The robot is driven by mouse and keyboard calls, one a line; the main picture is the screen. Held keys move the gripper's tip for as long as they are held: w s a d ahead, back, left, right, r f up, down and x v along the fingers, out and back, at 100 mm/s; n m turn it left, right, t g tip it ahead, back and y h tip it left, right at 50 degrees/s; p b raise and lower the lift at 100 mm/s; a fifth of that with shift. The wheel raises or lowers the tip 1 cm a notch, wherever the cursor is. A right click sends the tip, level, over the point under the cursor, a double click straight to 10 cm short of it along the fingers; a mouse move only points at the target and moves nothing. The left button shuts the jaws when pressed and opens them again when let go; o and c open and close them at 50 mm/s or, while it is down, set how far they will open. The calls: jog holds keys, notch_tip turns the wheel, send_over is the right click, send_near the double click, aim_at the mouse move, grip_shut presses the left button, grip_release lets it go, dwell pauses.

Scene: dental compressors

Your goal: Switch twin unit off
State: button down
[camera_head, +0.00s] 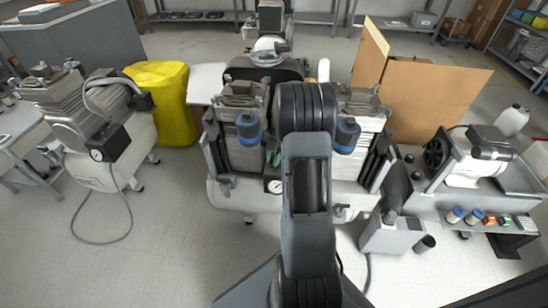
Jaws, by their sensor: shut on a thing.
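The twin unit (225,191) stands in the middle of the head view, a wide pale tank with two finned grey compressor heads side by side. A blue-banded canister (248,128) is on its left head and another (347,134) on its right head. A round pressure gauge (274,186) shows at the front, just left of my arm. My dark arm reaches forward over the unit's middle and covers the centre of its front. My gripper is hidden behind my arm, and so is any contact with the unit. I cannot make out the unit's switch.
Another compressor (105,135) with a gauge and a looping hose stands at left, beside a yellow-covered thing (160,100). Cardboard sheets (425,95) stand behind right. A bench (455,203) at right holds a motor (480,150) and small cans. Open floor lies at front left.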

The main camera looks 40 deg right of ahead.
dwell(0.3)
jog(key=c, duration=1.1)
grip_release()
jog(key=shift+c, duration=0.2)
jog(key=shift+r, duration=0.1)
jog(key=p+v, duration=0.5)
jog(key=v, duration=0.8)
jog(key=shift+d+r, duration=0.25)
